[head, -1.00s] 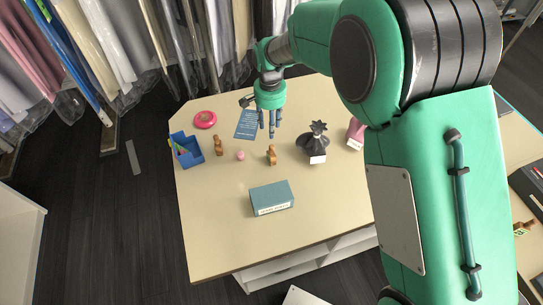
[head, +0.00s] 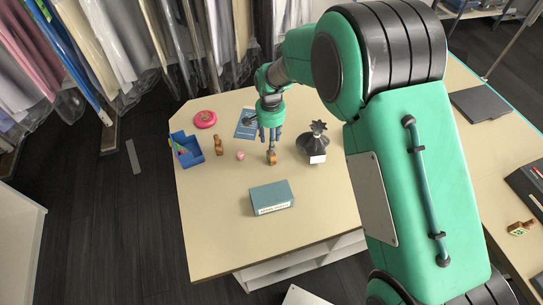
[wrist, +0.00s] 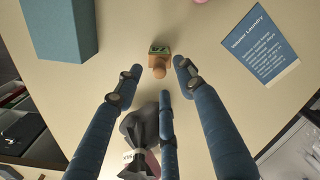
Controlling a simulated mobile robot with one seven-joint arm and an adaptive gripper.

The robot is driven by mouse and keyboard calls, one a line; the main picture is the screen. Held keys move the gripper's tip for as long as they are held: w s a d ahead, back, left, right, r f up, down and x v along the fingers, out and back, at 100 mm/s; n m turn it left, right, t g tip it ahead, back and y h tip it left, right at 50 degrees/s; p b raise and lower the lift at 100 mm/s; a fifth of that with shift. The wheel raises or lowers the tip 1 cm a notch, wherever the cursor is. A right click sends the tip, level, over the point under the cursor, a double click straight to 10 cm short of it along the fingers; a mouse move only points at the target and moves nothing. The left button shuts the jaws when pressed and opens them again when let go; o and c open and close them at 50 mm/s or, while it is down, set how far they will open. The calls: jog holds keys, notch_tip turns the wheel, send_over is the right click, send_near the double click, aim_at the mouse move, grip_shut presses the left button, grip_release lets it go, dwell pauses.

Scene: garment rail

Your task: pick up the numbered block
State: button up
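A small brown wooden piece (head: 271,158) stands on the table just below my gripper (head: 270,138). In the wrist view this piece (wrist: 159,64) has a green patch with dark marks on its far end, which I cannot read. It lies just ahead of my three blue fingers. My gripper (wrist: 160,76) is open, with the fingertips spread apart and nothing visible between them. A similar brown piece (head: 218,145) stands to the left on the table. I cannot tell a number on either piece in the head view.
The front left of the table is clear.

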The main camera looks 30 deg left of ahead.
aim_at(272, 154)
jog(key=shift+f, duration=0.15)
jog(key=shift+w+d+f+p, duration=0.1)
jog(key=shift+f+p, duration=0.05)
jog(key=shift+f, duration=1.1)
jog(key=shift+d+f+p, duration=0.1)
jog(key=shift+f+p, duration=0.05)
jog(key=shift+f, duration=1.1)
grip_shut()
